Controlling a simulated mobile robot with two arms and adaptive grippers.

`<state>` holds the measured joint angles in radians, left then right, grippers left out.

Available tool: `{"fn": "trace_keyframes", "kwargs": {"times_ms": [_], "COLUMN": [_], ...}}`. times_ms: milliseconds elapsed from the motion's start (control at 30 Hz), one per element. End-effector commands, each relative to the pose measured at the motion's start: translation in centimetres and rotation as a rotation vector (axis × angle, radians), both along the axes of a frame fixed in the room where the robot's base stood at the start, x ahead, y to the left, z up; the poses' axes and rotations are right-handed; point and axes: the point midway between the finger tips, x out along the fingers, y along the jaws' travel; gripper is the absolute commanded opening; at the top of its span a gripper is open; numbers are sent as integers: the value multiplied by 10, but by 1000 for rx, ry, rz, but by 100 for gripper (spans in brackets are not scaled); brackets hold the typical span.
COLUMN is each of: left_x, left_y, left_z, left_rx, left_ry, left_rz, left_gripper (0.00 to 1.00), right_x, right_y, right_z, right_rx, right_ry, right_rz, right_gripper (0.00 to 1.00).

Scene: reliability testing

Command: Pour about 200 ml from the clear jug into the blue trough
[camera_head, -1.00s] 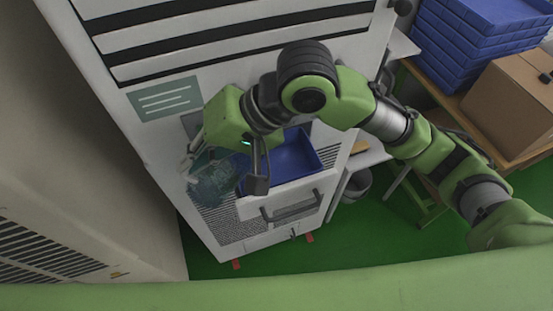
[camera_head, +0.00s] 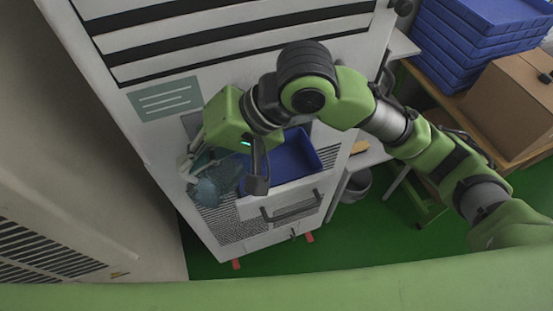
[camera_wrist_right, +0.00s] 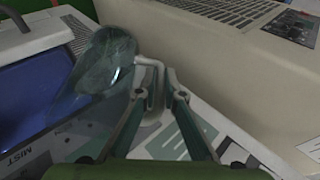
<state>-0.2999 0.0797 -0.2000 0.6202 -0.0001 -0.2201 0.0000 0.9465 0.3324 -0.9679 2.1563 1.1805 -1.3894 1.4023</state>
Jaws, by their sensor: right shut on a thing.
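The clear jug (camera_head: 207,188) is held beside the left end of the blue trough (camera_head: 298,158), at the front of the white machine. In the right wrist view the jug (camera_wrist_right: 103,62) looks tilted and partly overlaps the trough (camera_wrist_right: 36,88). My right gripper (camera_wrist_right: 160,92) is shut on the jug's pale handle (camera_wrist_right: 151,68). In the head view its fingers (camera_head: 187,160) reach down by the jug. My arm hides part of the trough. I cannot make out the liquid level or any stream. My left gripper is not in view.
The white machine (camera_head: 160,65) has a drawer handle (camera_head: 290,208) below the trough. A beige cabinet (camera_head: 75,170) stands close on the left. Blue crates (camera_head: 470,40) and a cardboard box (camera_head: 510,105) are on a bench at right. Green floor (camera_head: 360,230) is clear in front.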

Motion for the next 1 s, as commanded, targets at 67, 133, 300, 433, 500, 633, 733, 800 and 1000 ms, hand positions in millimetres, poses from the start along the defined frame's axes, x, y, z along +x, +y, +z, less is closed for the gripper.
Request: {"fn": "trace_keyframes", "kwargs": {"times_ms": [67,133,300,433,500,633,733,800,1000], "left_x": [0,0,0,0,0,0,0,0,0], "left_y": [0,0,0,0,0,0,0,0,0], "left_z": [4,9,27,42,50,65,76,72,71], "left_rx": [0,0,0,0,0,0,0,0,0], "left_ry": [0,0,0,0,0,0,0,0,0], "left_rz": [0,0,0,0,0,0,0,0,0], "left_gripper": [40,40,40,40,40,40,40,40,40], "right_x": [0,-1,-4,-6,-8,-12,-16,-18,-22], "right_y": [1,3,7,12,16,24,30,35,45], "right_z": [3,4,5,3,2,-2,-5,-10,-8], "right_rx": [-5,-17,-68,-120,-149,-207,-255,-288,-386], "right_ry": [-5,-12,-37,-63,-78,-110,-134,-153,-206], "right_rz": [2,1,2,3,5,4,6,5,4], "right_gripper": [0,0,0,0,0,0,0,0,0]}}
